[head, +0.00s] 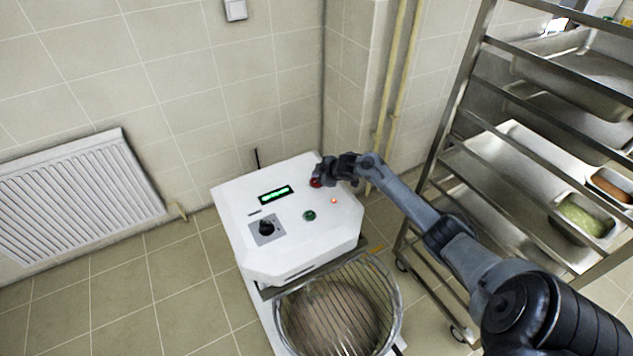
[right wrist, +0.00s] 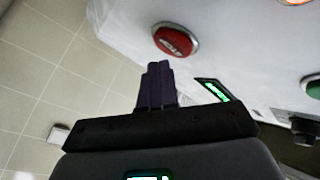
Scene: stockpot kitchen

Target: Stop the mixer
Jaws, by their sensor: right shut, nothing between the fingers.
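The white mixer (head: 232,205) stands in the middle of the head view, with a green-lit display, a black knob (head: 266,228) and a green button (head: 309,215) on its sloped top panel. Its red button (head: 315,183) is at the panel's upper right, partly behind my right gripper (head: 321,174). In the right wrist view the red button (right wrist: 175,40) lies just beyond the shut, empty fingers (right wrist: 158,68). A small gap shows between fingertips and button in that view. A small red light (head: 334,201) glows on the panel. My left gripper is not in view.
A wire guard (head: 392,290) covers the bowl in front of the mixer. A metal rack (head: 455,110) with trays and food pans stands to the right, near my right arm. A radiator (head: 75,195) hangs on the left wall. Floor at the left is clear.

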